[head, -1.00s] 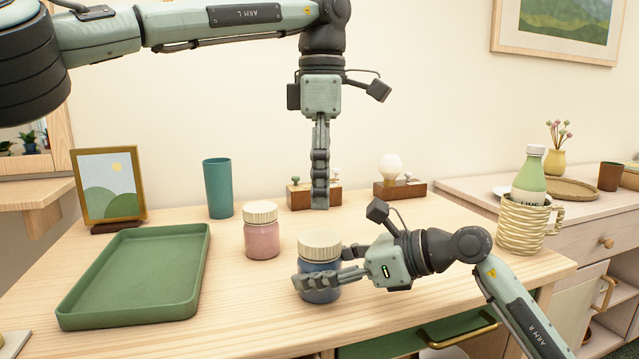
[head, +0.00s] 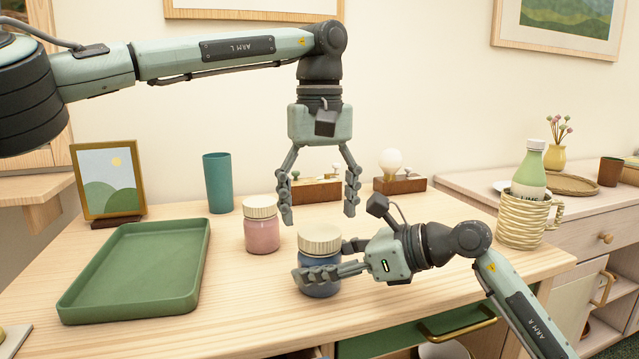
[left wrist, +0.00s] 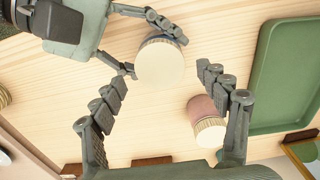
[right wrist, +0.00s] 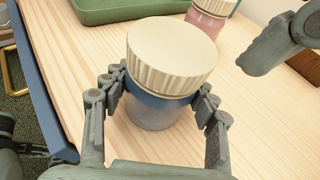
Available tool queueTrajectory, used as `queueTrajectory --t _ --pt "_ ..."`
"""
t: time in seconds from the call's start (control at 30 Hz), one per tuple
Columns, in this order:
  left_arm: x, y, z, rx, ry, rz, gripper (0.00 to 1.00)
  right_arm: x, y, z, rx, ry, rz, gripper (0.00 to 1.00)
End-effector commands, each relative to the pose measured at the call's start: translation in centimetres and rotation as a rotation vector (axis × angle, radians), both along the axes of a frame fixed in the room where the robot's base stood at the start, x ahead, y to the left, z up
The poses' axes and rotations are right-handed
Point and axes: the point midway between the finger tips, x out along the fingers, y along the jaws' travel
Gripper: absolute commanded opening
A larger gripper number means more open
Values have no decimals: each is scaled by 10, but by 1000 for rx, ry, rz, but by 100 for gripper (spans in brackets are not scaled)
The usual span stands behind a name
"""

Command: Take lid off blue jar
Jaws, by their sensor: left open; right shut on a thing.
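The blue jar (head: 318,287) stands upright near the table's front edge with its cream ribbed lid (head: 319,240) on. My right gripper (head: 322,268) is shut on the jar's body below the lid; the right wrist view shows a finger on each side of the blue glass (right wrist: 155,108). My left gripper (head: 320,218) is open and empty, pointing down above and behind the jar. In the left wrist view the lid (left wrist: 160,62) shows between and beyond the open left fingers.
A pink jar (head: 262,235) with a similar lid stands just left of the blue jar. A green tray (head: 72,300) lies at the left. A teal cup (head: 217,183), a picture frame (head: 107,181) and wooden blocks (head: 317,192) stand at the back. A woven mug (head: 524,220) stands at the right.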

Motion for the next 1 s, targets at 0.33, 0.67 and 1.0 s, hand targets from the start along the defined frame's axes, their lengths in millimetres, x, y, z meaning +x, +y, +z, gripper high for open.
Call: queueTrajectory --t 0.33,0.67,1.0 --pt "0 0 -33 0 1 2 75 0 0 0 0 0 0 0" --pt "0 0 -34 -1 0 2 66 0 0 0 0 0 0 0" --pt "0 0 -33 0 0 2 24 0 0 0 0 0 0 0"
